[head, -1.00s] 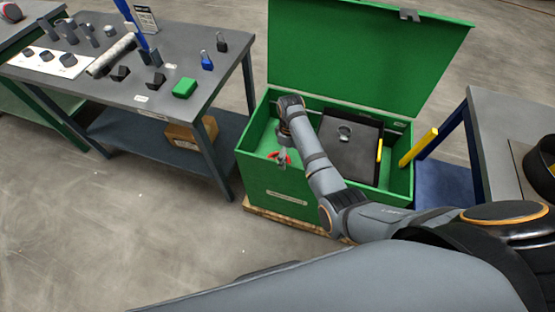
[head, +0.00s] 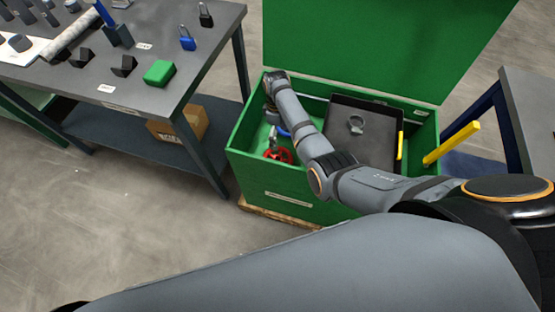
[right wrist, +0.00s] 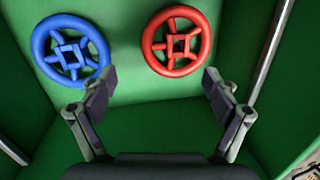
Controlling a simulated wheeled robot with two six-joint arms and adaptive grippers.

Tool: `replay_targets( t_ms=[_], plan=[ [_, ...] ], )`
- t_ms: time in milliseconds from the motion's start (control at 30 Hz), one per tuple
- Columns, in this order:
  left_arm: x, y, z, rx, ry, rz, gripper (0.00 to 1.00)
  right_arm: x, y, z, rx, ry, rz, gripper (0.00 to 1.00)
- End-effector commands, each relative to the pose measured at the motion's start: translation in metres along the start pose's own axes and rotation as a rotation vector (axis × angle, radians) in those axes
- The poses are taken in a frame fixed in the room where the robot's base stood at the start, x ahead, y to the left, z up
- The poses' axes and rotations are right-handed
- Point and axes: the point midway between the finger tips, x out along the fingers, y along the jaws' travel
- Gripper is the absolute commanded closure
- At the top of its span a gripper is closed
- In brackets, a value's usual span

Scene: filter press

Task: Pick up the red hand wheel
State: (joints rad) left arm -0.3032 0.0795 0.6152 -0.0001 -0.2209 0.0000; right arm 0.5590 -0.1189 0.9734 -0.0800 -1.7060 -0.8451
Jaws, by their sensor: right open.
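The red hand wheel (right wrist: 178,45) lies in the left part of the open green chest, in the upper middle of the right wrist view. In the head view the red wheel (head: 279,155) shows near the chest's front wall. My right gripper (right wrist: 158,82) is open and empty, its two fingers spread below the red wheel in the wrist view and apart from it. In the head view the right gripper (head: 271,114) points down inside the chest and is partly hidden by the wrist. My left gripper is not in view.
A blue hand wheel (right wrist: 70,47) lies left of the red one in the wrist view. The green chest (head: 240,147) has high walls and a raised lid (head: 380,45). A dark tray (head: 362,150) fills its right part. A grey table (head: 200,60) stands at left.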

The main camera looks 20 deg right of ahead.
Motion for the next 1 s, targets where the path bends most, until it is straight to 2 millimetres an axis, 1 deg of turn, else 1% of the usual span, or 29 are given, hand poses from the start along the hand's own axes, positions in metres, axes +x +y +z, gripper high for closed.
replay_targets(
  t_ms=[33,100,200,367,567,633,733,933,967,1000],
  plan=[
    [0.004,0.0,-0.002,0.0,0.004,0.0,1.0,0.012,-0.001,0.001,0.0,-0.003,-0.003,0.12],
    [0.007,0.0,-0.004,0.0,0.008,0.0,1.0,0.023,-0.001,0.001,0.0,-0.002,-0.002,0.12],
    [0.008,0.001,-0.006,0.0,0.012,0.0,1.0,0.032,-0.001,0.001,0.0,-0.001,-0.001,0.12],
    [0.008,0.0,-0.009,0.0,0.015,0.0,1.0,0.036,-0.001,0.001,0.001,-0.001,-0.001,0.12],
    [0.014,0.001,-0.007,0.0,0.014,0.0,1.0,0.069,-0.009,0.004,0.0,-0.002,-0.002,0.12],
    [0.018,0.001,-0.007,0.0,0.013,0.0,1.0,0.079,-0.008,0.004,0.0,-0.001,0.0,0.12],
    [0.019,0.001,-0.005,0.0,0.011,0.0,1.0,0.085,-0.008,0.004,0.0,0.0,0.0,0.12],
    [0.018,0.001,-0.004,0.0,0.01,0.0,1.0,0.085,-0.008,0.004,0.001,0.001,0.001,0.12],
    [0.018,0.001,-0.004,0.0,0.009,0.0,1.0,0.085,-0.008,0.004,0.001,0.001,0.001,0.15],
    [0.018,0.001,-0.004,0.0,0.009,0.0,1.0,0.085,-0.008,0.004,0.001,0.0,0.001,0.2]
  ],
)
